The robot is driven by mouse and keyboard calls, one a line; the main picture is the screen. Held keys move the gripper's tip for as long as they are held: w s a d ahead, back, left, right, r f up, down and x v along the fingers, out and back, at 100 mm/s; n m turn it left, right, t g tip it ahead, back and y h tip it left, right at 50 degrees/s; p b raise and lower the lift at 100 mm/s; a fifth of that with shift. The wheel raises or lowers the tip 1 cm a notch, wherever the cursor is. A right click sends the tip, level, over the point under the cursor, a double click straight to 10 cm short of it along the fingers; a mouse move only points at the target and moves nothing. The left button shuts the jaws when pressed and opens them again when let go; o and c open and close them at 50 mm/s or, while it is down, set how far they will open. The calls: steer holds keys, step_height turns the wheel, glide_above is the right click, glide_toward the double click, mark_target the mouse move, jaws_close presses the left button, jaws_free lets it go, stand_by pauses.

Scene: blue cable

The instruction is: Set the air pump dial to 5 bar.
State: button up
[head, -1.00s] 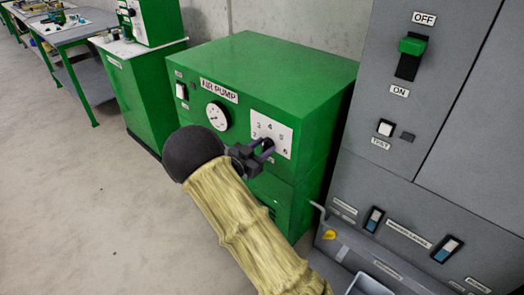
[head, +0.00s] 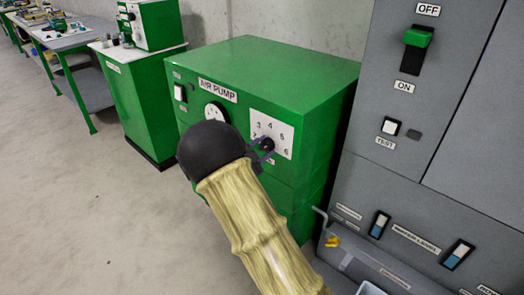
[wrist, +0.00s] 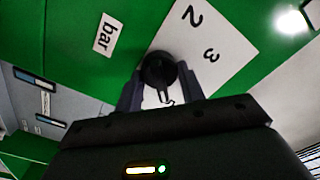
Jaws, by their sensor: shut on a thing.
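The green air pump (head: 290,75) stands against the wall, with an "AIR PUMP" label on its front. Its dial plate (head: 284,133) is white with black numbers; 3, 4, 5 and 6 show in the head view. The black dial knob (head: 266,144) sits at the plate's middle. In the wrist view my gripper (wrist: 160,88) has a finger on each side of the knob (wrist: 158,70) and is shut on it. I cannot tell which number the knob points to. My wrist hides most of the gripper in the head view.
A grey cabinet (head: 385,90) with a green lever (head: 417,38) stands close on the right. The floor (head: 90,220) at left is clear.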

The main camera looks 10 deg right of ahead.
stand_by(0.3)
steer(key=o, duration=1)
steer(key=shift+s, duration=0.1)
steer(key=shift+c, duration=0.2)
steer(key=shift+a, duration=0.1)
steer(key=shift+s+a, duration=0.2)
steer(key=shift+a, duration=0.2)
steer(key=p+v, duration=0.2)
steer(key=v, duration=1.4)
steer(key=shift+s, duration=0.2)
steer(key=shift+a, duration=0.15)
